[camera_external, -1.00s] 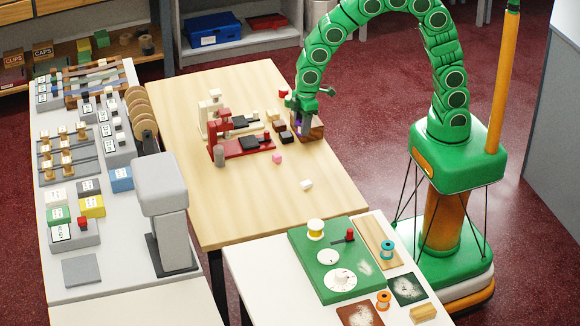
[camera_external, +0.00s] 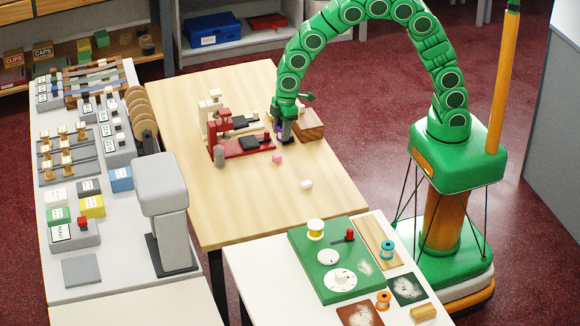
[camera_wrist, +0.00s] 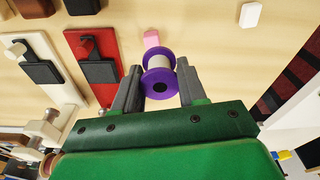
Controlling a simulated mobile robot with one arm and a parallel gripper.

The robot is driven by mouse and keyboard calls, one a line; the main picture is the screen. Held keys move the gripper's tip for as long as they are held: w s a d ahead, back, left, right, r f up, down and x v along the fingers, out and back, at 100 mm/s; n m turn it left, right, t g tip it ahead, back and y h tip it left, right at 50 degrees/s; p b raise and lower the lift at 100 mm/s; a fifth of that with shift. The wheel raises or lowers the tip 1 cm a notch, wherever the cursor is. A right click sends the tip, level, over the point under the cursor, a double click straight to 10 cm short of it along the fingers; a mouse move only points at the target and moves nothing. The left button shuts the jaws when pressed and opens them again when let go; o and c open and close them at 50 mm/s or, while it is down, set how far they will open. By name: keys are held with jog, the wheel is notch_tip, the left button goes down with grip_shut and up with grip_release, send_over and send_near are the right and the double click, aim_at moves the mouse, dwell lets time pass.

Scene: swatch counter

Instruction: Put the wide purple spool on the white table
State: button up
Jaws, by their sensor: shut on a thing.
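The wide purple spool (camera_wrist: 158,76) has purple flanges and a pale core. In the wrist view it sits between the two fingers of my gripper (camera_wrist: 159,86), which is shut on it. In the external view my gripper (camera_external: 286,132) is low over the far part of the wooden table, beside the red stand; only a bit of purple shows there, and I cannot tell whether the spool touches the tabletop. The white table (camera_external: 258,264) stands at the front, with a green board (camera_external: 312,262) on it.
A red stand (camera_external: 245,146) and a cream stand are left of my gripper. A pink block (camera_external: 276,159), a white block (camera_external: 306,184) and a brown wooden block (camera_external: 310,122) are near. The white table also holds spools and dark plates; its left part is bare.

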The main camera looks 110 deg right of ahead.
send_over(263, 164)
jog(key=shift+s+f, duration=0.2)
jog(key=shift+f, duration=1.4)
jog(key=shift+s+f, duration=0.15)
jog(key=shift+f, duration=1.4)
jog(key=shift+w+f, duration=0.15)
jog(key=shift+f, duration=1.55)
jog(key=shift+f, duration=0.1)
jog(key=o, duration=1.1)
